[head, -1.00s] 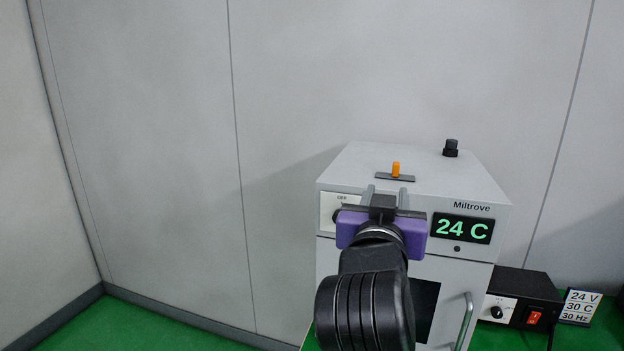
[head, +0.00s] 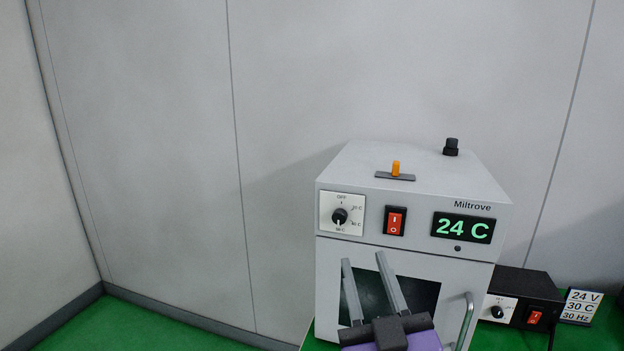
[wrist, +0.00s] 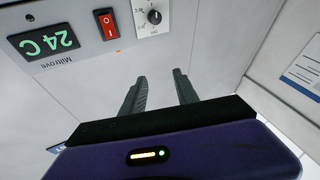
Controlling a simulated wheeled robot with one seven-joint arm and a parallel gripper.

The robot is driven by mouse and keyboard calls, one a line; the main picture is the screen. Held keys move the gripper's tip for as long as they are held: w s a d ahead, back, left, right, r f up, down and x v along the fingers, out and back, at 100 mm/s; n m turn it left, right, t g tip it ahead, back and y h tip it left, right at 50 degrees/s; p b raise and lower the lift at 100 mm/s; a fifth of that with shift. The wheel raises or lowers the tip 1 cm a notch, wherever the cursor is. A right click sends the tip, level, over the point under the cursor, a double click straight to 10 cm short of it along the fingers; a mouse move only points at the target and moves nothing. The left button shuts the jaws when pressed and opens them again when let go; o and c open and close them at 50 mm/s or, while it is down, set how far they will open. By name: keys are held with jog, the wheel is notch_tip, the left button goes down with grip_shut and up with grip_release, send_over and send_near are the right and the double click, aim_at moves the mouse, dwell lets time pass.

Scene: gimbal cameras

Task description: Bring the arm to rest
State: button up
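My gripper (head: 368,272) is low in the head view, in front of the dark window of a grey Miltrove cabinet (head: 340,262). Its two grey fingers are apart with nothing between them. In the wrist view the fingers (wrist: 158,80) are also spread and empty, and the purple gripper body fills the bottom. The cabinet's front shows a dial (head: 341,215), a red rocker switch (head: 395,221) and a display (head: 463,228) reading 24 C. The gripper hides part of the cabinet door.
A door handle (head: 466,321) stands out right of my gripper. A black box (head: 524,297) with a dial and red switch is further right, beside a card (head: 580,306) reading 24 V, 30 C, 30 Hz. An orange lever (head: 396,168) and black knob (head: 451,147) top the cabinet.

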jog(key=s+d+f+m+g+h, duration=0.1)
jog(key=s+d+f, duration=0.3)
jog(key=s+f, duration=0.4)
jog(key=s+d+f+m+g, duration=0.1)
jog(key=s+d+f+g, duration=0.2)
jog(key=s, duration=1.4)
jog(key=s+d+f+m+g+h, duration=0.1)
jog(key=s+d+f, duration=0.4)
jog(key=s+f, duration=0.7)
jog(key=shift+s+f+g+h, duration=0.3)
jog(key=shift+s+g, duration=0.25)
jog(key=shift+g, duration=0.25)
